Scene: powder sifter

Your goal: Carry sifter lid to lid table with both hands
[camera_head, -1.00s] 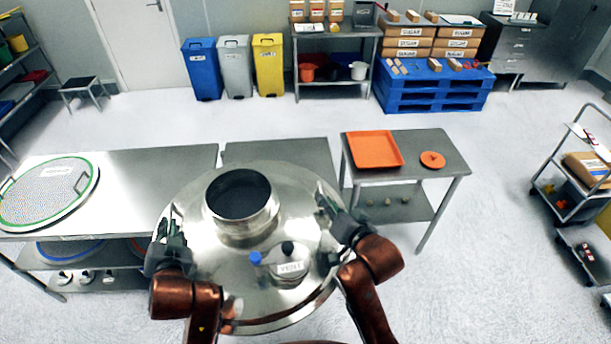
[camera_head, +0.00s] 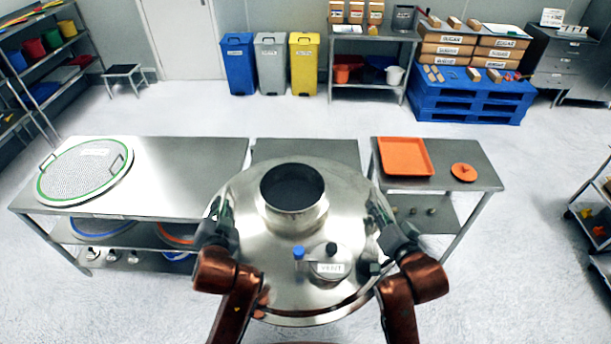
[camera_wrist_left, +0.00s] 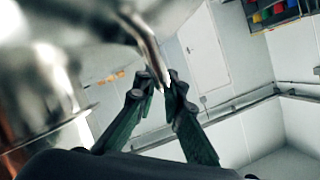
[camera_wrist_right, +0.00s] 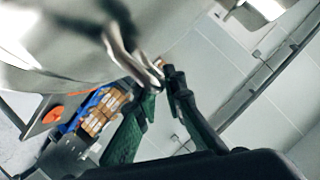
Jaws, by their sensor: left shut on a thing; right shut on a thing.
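The sifter lid (camera_head: 240,255) is a wide round steel cover with a tall open collar (camera_head: 292,190) and a small labelled port with a black knob. It is held level in front of me. My left gripper (camera_head: 217,215) is shut on the handle at its left side; the left wrist view shows the fingertips (camera_wrist_left: 163,88) pinching the bent bar. My right gripper (camera_head: 380,212) is shut on the handle at its right side, and the right wrist view shows its fingers (camera_wrist_right: 160,85) on the bar. A steel table (camera_head: 305,150) stands behind the lid, mostly hidden by it.
A left steel table (camera_head: 185,165) carries a green-rimmed mesh screen (camera_head: 88,170). A small right table (camera_head: 480,180) carries an orange tray (camera_head: 406,157) and an orange disc (camera_head: 465,172). Bins and a blue pallet (camera_head: 470,100) stand at the back wall. The floor between is clear.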

